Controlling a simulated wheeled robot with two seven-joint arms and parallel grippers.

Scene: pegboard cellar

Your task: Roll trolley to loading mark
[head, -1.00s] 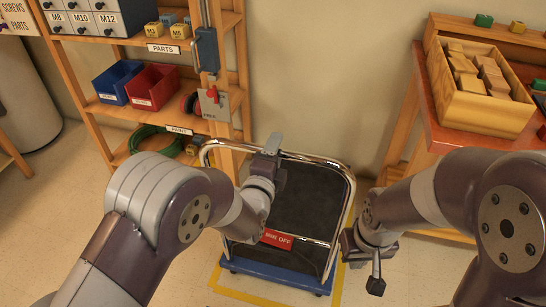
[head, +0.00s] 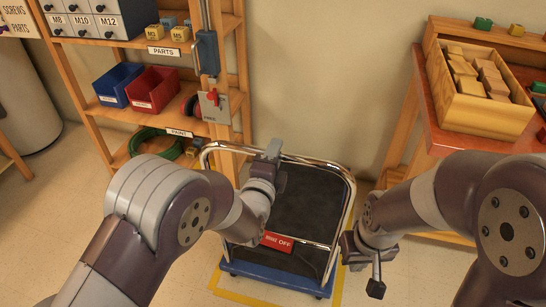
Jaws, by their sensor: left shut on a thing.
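The trolley (head: 304,205) has a chrome push handle, a dark panel, a blue base (head: 275,281) and a red sign ending in "OFF" (head: 277,241). It stands upright on the floor in the middle of the head view. My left gripper (head: 272,151) is shut on the top bar of its chrome handle. The loading mark, a yellow outline (head: 247,298) on the floor, shows around the trolley's near side and right edge; the trolley hides much of it. My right gripper (head: 364,270) hangs just right of the trolley, apart from it; its jaw opening is unclear.
A wooden shelf with a blue bin (head: 117,84) and a red bin (head: 153,90) stands close to the trolley's left. A red-topped bench with a wooden box of blocks (head: 480,100) is at the right. A wall is behind. Floor is clear at the lower left.

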